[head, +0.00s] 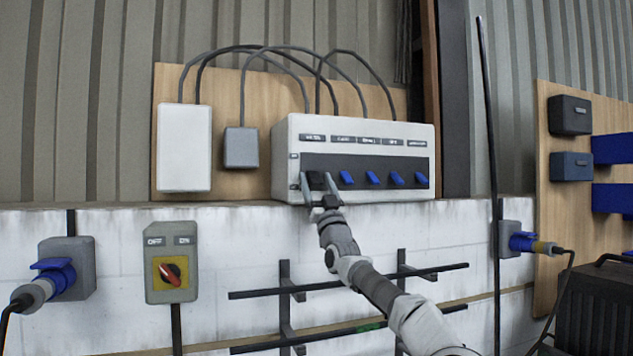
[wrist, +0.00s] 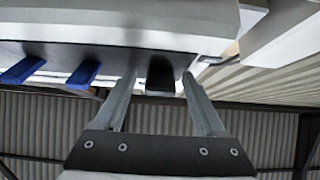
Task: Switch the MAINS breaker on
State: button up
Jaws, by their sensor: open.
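The breaker box (head: 285,150) is a pale grey box with a dark strip, mounted on a wooden board. A black breaker lever (head: 315,181) sits at the left end of a row, under a label (head: 313,138) too small to read surely. Several blue levers (head: 372,179) are to its right. My gripper (head: 321,190) is at the black lever from below. In the wrist view the open fingers (wrist: 159,78) stand either side of the black lever (wrist: 160,74). I cannot tell whether either finger touches it. Two blue levers (wrist: 84,74) show left of the fingers there.
A white box (head: 184,148) and a small grey box (head: 241,147) are left of the breaker box, with cables above. A rotary switch (head: 171,274) and a blue plug (head: 55,277) are lower left. Dark rails (head: 340,284) run below, near my arm.

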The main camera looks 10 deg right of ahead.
aim_at(313, 169)
grip_shut()
jog(key=shift+s+r, duration=0.1)
dwell(0.3)
jog(key=shift+s+r+g, duration=0.2)
jog(key=shift+r+g, duration=0.25)
jog(key=shift+g, duration=0.55)
jog(key=r+g+h+p, duration=0.1)
jog(key=g+p, duration=0.1)
jog(key=shift+s+r+g, duration=0.1)
jog(key=shift+r+g, duration=0.1)
jog(key=shift+g, duration=0.1)
jog(key=g+p, duration=0.2)
jog(key=p, duration=0.2)
jog(key=r+g+p, duration=0.1)
jog(key=g+p, duration=0.1)
jog(key=p, duration=0.2)
jog(key=shift+r+h+p, duration=0.25)
jog(key=shift+h+p, duration=0.05)
jog(key=shift+h, duration=0.1)
jog(key=g+p, duration=0.1)
jog(key=p, duration=0.2)
jog(key=shift+r+g+p, duration=0.1)
jog(key=shift+g+p, duration=0.2)
jog(key=shift+g, duration=0.1)
jog(key=shift+p, duration=0.55)
